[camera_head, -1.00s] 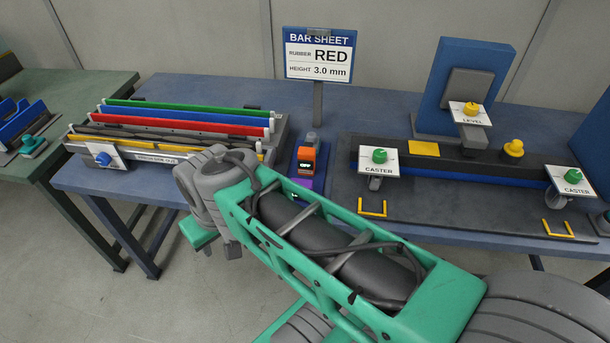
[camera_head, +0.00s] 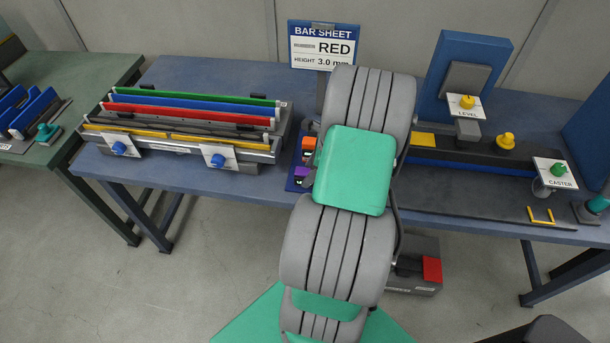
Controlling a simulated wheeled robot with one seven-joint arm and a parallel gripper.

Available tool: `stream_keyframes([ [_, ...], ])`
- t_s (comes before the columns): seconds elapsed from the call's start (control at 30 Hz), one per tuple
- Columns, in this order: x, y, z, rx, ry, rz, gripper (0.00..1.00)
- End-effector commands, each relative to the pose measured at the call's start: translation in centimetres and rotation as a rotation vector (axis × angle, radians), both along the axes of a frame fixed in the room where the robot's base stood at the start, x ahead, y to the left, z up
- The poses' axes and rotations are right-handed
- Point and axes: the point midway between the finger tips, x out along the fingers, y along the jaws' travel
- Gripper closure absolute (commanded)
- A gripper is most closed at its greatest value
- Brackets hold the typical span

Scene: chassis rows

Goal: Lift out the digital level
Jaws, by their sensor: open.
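An orange device (camera_head: 309,145), which looks like the digital level, stands in a blue holder (camera_head: 293,184) near the middle of the blue table. Its right side is hidden behind my raised arm, and its display cannot be read. A purple piece (camera_head: 301,172) sits just in front of it in the same holder. My gripper does not show. My arm's grey and green links rise through the middle of the picture, in front of the holder's right side and the table behind it.
A rack of coloured bars (camera_head: 190,103) with blue-knobbed plates stands left. At right are a long dark chassis bar (camera_head: 480,152), a LEVEL plate (camera_head: 466,106), a CASTER plate (camera_head: 555,172) and a blue upright (camera_head: 470,60). A sign (camera_head: 300,45) stands behind.

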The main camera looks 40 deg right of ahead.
Motion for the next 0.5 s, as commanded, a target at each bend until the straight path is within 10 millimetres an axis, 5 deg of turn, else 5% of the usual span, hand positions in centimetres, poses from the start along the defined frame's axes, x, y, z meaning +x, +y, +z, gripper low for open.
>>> stream_keyframes([
  [0.2, 1.1, 0.6, -2.8, 0.001, 0.002, 0.002, 0.44],
  [0.5, 1.2, 0.6, -3.0, 0.0, 0.001, 0.002, 0.51],
])
